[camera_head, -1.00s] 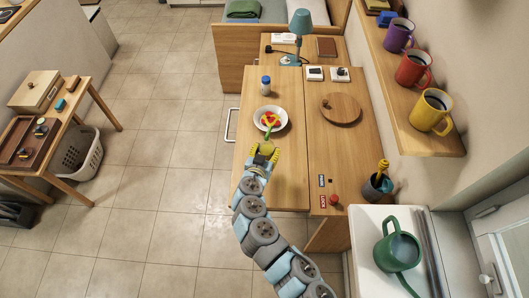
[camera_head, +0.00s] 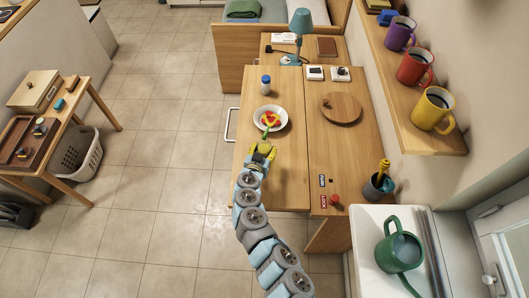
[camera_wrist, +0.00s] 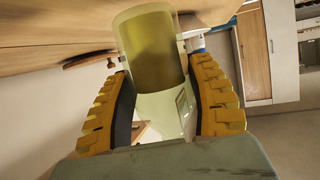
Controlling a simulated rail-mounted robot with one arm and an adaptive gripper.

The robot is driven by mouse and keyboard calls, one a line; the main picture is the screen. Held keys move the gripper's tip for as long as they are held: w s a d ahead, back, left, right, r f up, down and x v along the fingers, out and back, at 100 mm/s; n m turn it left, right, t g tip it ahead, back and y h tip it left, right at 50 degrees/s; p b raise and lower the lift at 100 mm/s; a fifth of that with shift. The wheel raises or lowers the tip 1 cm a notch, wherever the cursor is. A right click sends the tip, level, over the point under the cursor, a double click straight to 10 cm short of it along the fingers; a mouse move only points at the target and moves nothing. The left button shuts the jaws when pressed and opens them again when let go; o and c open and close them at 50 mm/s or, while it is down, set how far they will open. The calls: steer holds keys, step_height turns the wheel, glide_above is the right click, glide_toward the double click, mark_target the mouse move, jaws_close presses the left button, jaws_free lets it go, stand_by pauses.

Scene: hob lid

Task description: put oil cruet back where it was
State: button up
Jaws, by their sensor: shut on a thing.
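The oil cruet shows in the wrist view as a clear cylinder with olive-yellow oil (camera_wrist: 153,50), between the two yellow-padded fingers of my gripper (camera_wrist: 160,85). My gripper is shut on it. In the head view my gripper (camera_head: 261,150) is over the near part of the wooden counter (camera_head: 290,185). A small green part of the cruet (camera_head: 266,132) shows just beyond the fingers, overlapping the near rim of the white bowl (camera_head: 286,126) in the picture. I cannot tell whether the cruet's base touches the counter.
The bowl holds red and yellow food. A blue-capped shaker (camera_head: 265,84) stands behind it. A round wooden lid (camera_head: 341,108) lies on the right. A dark pot with a yellow-handled tool (camera_head: 378,184) and a red knob (camera_head: 334,199) are nearer. Counter between bowl and lid is clear.

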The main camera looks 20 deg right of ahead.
steer(key=shift+s+f, duration=0.1)
steer(key=shift+f, duration=0.85)
steer(key=shift+f+b, duration=0.2)
steer(key=shift+b, duration=0.2)
steer(key=o, duration=1.2)
steer(key=shift+r, duration=0.1)
steer(key=shift+r+p, duration=0.2)
steer(key=shift+p, duration=0.2)
steer(key=shift+v, duration=0.95)
steer(key=shift+s+a+r, duration=0.2)
steer(key=shift+s+a, duration=0.2)
steer(key=shift+s, duration=0.15)
steer(key=v, duration=0.8)
steer(key=shift+s+a, duration=0.15)
steer(key=shift+s, duration=0.05)
